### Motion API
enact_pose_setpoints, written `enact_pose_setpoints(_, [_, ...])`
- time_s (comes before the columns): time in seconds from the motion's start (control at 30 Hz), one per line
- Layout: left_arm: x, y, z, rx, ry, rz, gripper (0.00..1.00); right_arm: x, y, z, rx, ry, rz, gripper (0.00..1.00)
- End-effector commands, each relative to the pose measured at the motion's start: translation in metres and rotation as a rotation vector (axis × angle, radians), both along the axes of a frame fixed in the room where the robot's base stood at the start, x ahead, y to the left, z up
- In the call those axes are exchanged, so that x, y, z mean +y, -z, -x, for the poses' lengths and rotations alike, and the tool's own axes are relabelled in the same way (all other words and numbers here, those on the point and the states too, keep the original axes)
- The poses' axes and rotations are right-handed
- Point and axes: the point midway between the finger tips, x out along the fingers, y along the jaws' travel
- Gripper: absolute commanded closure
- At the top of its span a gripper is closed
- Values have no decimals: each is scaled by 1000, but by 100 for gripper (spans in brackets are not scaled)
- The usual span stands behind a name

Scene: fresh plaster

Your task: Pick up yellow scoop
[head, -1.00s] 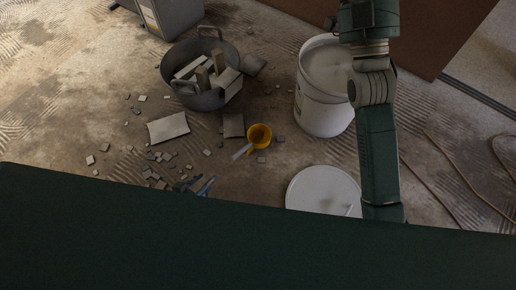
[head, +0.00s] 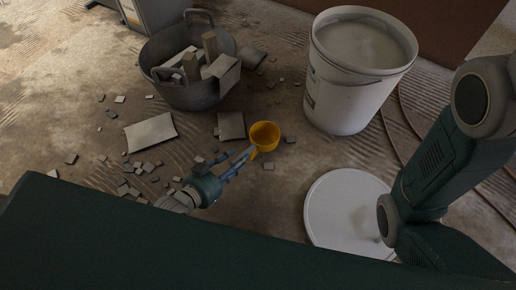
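The yellow scoop (head: 264,136) lies on the dirty floor near the middle of the head view, its round cup beside a grey tile and its pale handle pointing down-left. My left gripper (head: 243,158) reaches in from the lower left. Its two blue-grey fingers are apart, with the tips at the scoop's handle, just short of the cup. They partly cover the handle, so whether they touch it is unclear. My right arm shows at the right, but its gripper is not in view.
A grey tub (head: 185,97) of rubble stands at the upper left. A white bucket (head: 340,100) stands right of the scoop, with a round white lid (head: 335,215) on the floor below it. Flat tile pieces (head: 150,133) and small chips lie scattered to the left.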

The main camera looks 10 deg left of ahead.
Motion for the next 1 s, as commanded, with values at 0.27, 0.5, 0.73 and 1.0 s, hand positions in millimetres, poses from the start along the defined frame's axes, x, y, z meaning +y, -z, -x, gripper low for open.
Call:
enact_pose_setpoints(0.27, [-8,13,-20,-1,-1,0,61,1,14,7,-18,2,2,65])
enact_pose_setpoints(0.5, [-17,27,-47,-3,-1,2,61,1,47,7,-15,2,1,65])
enact_pose_setpoints(0.73, [-22,28,-59,1,-1,-1,61,1,53,7,-16,1,2,65])
enact_pose_setpoints(1.0, [-21,27,-59,2,-1,-2,81,1,52,7,-16,1,2,65])
